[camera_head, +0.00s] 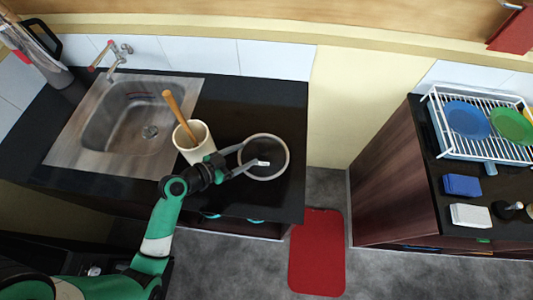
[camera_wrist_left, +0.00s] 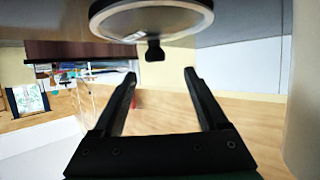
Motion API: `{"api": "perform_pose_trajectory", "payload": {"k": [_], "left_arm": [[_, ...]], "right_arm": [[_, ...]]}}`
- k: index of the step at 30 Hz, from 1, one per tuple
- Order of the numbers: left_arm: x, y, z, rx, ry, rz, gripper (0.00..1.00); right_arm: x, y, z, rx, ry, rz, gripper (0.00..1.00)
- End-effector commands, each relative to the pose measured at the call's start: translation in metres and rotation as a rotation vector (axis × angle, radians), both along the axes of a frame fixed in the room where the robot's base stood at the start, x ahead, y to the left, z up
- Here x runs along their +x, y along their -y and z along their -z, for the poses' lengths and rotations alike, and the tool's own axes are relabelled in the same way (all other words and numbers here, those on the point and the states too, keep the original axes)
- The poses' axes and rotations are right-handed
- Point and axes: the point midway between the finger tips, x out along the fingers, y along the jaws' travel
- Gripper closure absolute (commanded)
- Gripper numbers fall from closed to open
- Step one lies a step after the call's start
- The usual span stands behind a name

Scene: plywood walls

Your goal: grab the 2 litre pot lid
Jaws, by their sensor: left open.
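The pot lid (camera_head: 280,170) is round and dark with a pale grey rim, near the right end of the black counter. My left gripper (camera_head: 248,157) reaches in from the left, open, its fingers over the left part of the lid in the head view. In the left wrist view the lid (camera_wrist_left: 150,9) is at the top, cut off by the frame edge. Its black knob (camera_wrist_left: 155,51) points toward the gap between my open left fingers (camera_wrist_left: 160,75) and sits just past their tips. Nothing is between the fingers. My right gripper is not in view.
A white utensil pot (camera_head: 196,146) with a wooden utensil (camera_head: 178,112) stands close beside my left wrist. A sink (camera_head: 130,118) is farther left. A red mat (camera_head: 317,255) lies on the floor. A dish rack (camera_head: 480,125) with plates stands on the right counter.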

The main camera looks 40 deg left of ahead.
Motion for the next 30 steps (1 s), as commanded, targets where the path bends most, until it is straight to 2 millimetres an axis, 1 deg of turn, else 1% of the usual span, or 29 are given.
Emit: {"api": "perform_pose_trajectory", "payload": {"k": [6, 9, 14, 17, 21, 25, 30], "left_arm": [[0.038, 0.005, 0.016, 0.002, 0.002, 0.006, 0.24], [0.051, 0.006, 0.022, 0.002, 0.001, 0.004, 0.24], [0.056, 0.006, 0.023, 0.003, 0.002, 0.001, 0.24], [0.062, 0.009, 0.028, 0.002, 0.001, 0.004, 0.24], [0.082, 0.016, 0.042, 0.001, 0.001, 0.005, 0.24], [0.098, 0.016, 0.048, 0.002, 0.002, 0.003, 0.24], [0.101, 0.017, 0.048, 0.002, 0.002, 0.002, 0.24]], "right_arm": [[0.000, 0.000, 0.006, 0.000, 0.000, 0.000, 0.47], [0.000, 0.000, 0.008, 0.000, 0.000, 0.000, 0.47], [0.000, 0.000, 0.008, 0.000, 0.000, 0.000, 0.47], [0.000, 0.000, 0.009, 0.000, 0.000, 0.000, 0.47], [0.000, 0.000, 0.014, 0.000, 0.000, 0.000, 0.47], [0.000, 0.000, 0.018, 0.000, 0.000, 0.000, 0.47], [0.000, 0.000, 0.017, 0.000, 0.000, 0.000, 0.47]]}}
